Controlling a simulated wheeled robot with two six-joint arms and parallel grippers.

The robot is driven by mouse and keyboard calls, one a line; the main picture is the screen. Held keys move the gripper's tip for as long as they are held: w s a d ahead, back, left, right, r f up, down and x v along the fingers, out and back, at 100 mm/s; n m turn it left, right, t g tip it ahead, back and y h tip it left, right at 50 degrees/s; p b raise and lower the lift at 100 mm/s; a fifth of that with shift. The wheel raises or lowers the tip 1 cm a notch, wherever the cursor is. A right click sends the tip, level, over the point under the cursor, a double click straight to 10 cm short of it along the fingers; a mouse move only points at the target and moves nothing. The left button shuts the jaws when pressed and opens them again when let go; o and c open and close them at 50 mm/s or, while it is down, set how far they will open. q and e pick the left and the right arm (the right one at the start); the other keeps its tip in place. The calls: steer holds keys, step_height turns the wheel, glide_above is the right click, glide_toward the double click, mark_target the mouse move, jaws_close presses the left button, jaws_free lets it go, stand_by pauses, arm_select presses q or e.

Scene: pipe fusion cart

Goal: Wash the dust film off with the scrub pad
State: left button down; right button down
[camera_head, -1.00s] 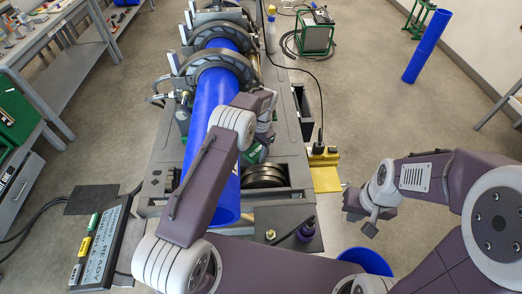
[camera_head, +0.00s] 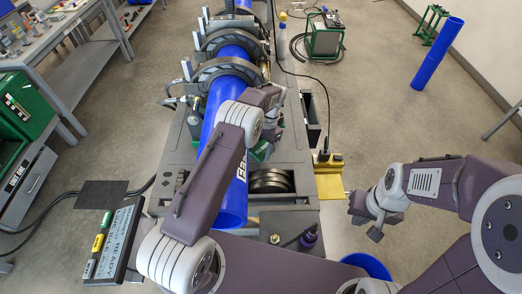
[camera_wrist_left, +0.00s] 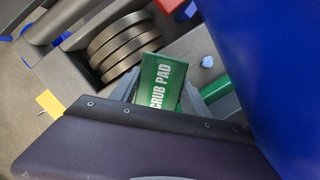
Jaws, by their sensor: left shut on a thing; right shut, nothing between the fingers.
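The blue pipe (camera_head: 230,205) lies lengthwise in the machine's clamps. White lettering shows on its right side; I cannot make out a dust film. My left gripper (camera_head: 262,148) is at the pipe's right side, partly hidden behind its own wrist. It is shut on the green scrub pad (camera_wrist_left: 163,82), whose white lettering shows in the left wrist view. The blue pipe fills the right of that view (camera_wrist_left: 275,75); I cannot tell whether the pad touches it. My right gripper (camera_head: 376,229) is shut and empty, right of the machine.
Clamp rings (camera_head: 222,72) surround the pipe farther back. A yellow part (camera_head: 329,183) stands out from the machine's right side. A blue bucket (camera_head: 366,264) is at the bottom. A control panel (camera_head: 115,240) stands at the left.

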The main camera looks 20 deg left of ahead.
mark_target(260, 149)
arm_select(q)
steer(key=shift+r, duration=0.15)
steer(key=p+v, duration=0.2)
steer(key=shift+s+r, duration=0.15)
steer(key=shift+r, duration=0.3)
steer(key=shift+f, duration=0.1)
steer(key=shift+a, duration=0.1)
